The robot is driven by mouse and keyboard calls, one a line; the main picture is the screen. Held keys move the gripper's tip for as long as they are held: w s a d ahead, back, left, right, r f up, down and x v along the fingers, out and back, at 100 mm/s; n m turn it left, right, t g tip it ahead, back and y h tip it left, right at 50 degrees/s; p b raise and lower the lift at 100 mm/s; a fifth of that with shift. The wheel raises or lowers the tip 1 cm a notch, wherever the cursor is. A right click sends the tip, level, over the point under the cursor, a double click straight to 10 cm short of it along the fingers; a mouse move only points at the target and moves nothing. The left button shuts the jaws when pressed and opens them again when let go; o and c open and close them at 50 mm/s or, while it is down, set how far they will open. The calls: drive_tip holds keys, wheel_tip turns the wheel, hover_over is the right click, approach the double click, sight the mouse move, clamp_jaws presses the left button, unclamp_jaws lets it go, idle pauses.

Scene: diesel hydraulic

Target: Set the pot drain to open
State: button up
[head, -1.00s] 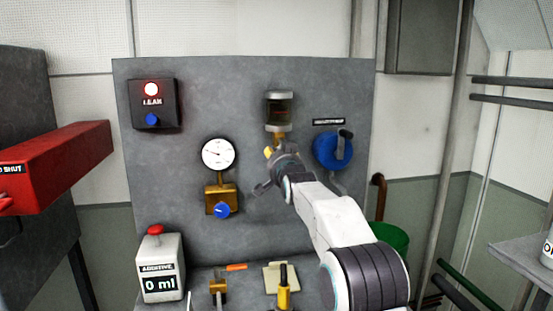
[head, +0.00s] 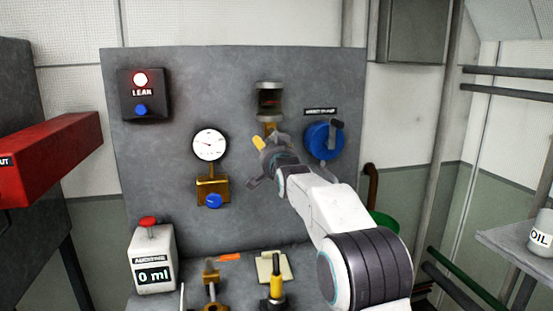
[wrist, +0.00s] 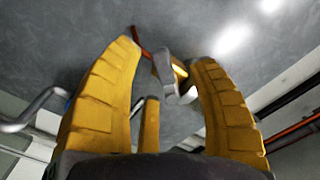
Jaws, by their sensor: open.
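The pot (head: 270,100), a dark glass bowl with a metal cap and brass lower part (head: 268,127), is mounted on the grey panel. My gripper (head: 258,160) is just below it, in front of the panel, and hides what is under the pot. In the wrist view my gripper (wrist: 165,75) has its two yellow fingers spread apart. A grey lever-like part (wrist: 166,72) and a brass bar (wrist: 150,125) show between them. Neither finger is visibly closed on them. I cannot tell the drain's setting.
A blue disc with a grey crank (head: 324,141) is close right of my gripper. A gauge (head: 210,145) above a blue-knobbed brass valve (head: 213,200) is at left. The additive dispenser (head: 155,260) and an upright yellow-handled part (head: 277,287) stand on the ledge below.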

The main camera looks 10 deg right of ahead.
drive_tip(key=s, duration=1)
idle(0.3)
